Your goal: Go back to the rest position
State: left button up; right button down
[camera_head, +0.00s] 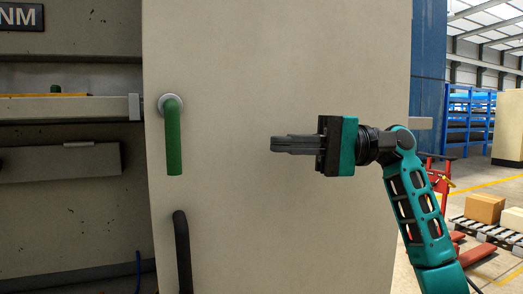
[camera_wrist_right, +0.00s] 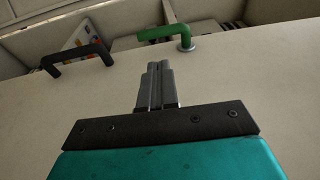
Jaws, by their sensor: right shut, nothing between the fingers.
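My right gripper (camera_head: 276,145) is shut and empty in the head view, held in front of a pale cabinet door (camera_head: 250,225). Its fingers point left, toward the green handle (camera_head: 173,140), and are clearly apart from it. In the right wrist view the shut fingers (camera_wrist_right: 160,67) show against the door, with the green handle (camera_wrist_right: 165,34) beyond their tips. The green handle hangs down from a round grey mount in the head view. My left gripper is in neither view.
A black bar handle (camera_head: 182,250) sits lower on the door. Left of the door is an open machine recess with a ledge (camera_head: 70,108). At right are blue shelving (camera_head: 470,115), a red pallet truck (camera_head: 441,185) and a pallet with boxes (camera_head: 485,208).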

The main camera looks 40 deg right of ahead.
jog(key=shift+s+d, duration=0.15)
jog(key=shift+d, duration=0.2)
